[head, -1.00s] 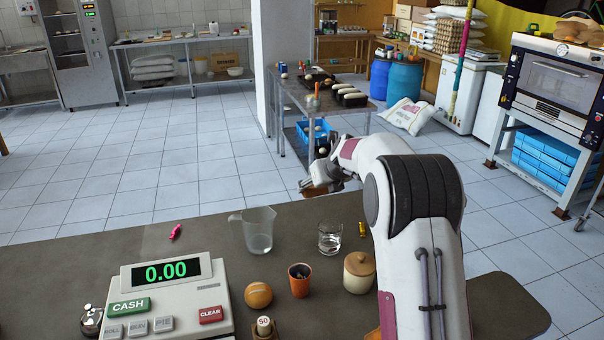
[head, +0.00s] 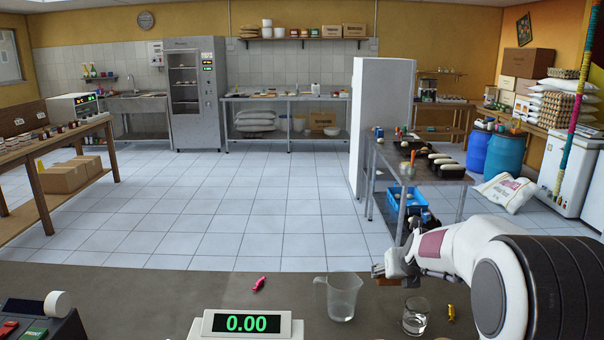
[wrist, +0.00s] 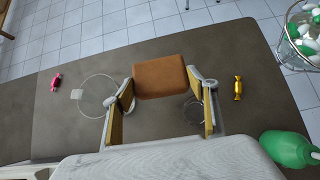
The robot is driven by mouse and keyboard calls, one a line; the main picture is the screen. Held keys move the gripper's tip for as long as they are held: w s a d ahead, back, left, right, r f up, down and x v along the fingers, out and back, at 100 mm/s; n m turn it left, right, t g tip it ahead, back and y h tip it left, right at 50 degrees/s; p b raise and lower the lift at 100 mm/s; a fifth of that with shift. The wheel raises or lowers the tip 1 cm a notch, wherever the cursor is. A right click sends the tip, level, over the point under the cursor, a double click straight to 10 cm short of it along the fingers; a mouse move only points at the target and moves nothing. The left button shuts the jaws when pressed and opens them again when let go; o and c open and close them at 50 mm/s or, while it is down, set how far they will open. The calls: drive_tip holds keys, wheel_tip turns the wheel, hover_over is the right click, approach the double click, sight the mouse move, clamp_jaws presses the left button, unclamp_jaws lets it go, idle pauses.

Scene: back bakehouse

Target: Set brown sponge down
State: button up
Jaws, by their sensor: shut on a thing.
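My gripper (head: 388,266) is shut on the brown sponge, holding it up near the far edge of the dark counter (head: 150,290). In the wrist view, the sponge (wrist: 160,76) shows as an orange-brown block between the two fingers, with the dark counter top behind it. In the head view only a small brown piece of the sponge (head: 377,271) shows beside the fingers. The sponge appears clear of the counter, but its exact height cannot be told.
A clear pitcher (head: 342,298) and a glass (head: 415,318) stand close to the gripper. A pink candy (head: 259,284) and a gold candy (head: 451,313) lie on the counter. A green bottle (wrist: 290,148) shows in the wrist view.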

drive_tip(key=s+a+f, duration=0.1)
drive_tip(key=s+a, duration=0.5)
drive_tip(key=s, duration=0.4)
drive_tip(key=shift+f, duration=0.4)
drive_tip(key=shift+a, duration=0.1)
idle(6.2)
